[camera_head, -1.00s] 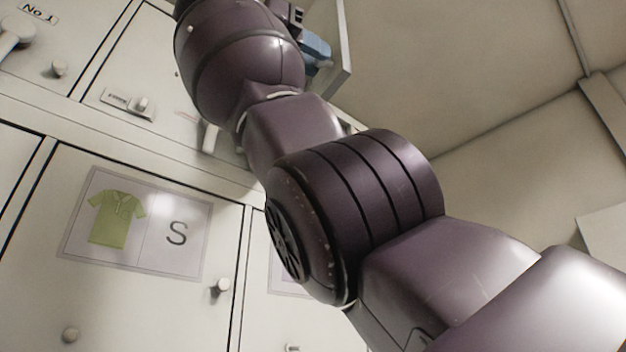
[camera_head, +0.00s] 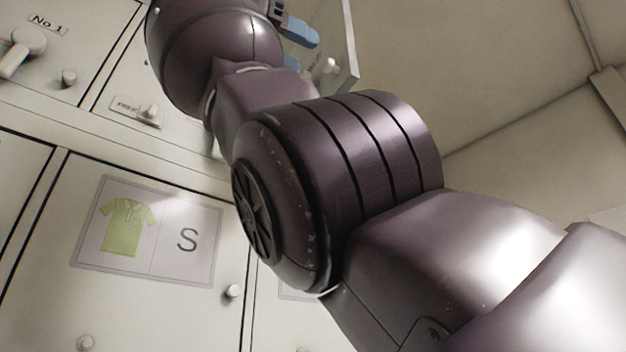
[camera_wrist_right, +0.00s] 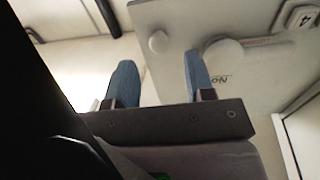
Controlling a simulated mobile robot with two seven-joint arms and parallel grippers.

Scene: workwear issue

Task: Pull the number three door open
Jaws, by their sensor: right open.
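A pale door (camera_head: 346,40) stands out from the locker front at the top of the head view, with a white knob (camera_head: 330,66). Its number is hidden or too small to read there. In the right wrist view a pale door panel (camera_wrist_right: 180,20) carries a small knob (camera_wrist_right: 158,42), a round handle (camera_wrist_right: 222,55) and an upside-down "No" label whose number is covered. My right gripper (camera_wrist_right: 161,78) is open, with blue fingertips at the panel's edge; contact cannot be told. It also shows beside the door in the head view (camera_head: 303,47). My left gripper is not in view.
A door labelled No 1 (camera_head: 70,40) and a FREE plate (camera_head: 130,108) are at the upper left. A lower door (camera_head: 120,310) bears a green shirt sign with an S (camera_head: 187,240). My arm covers the middle.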

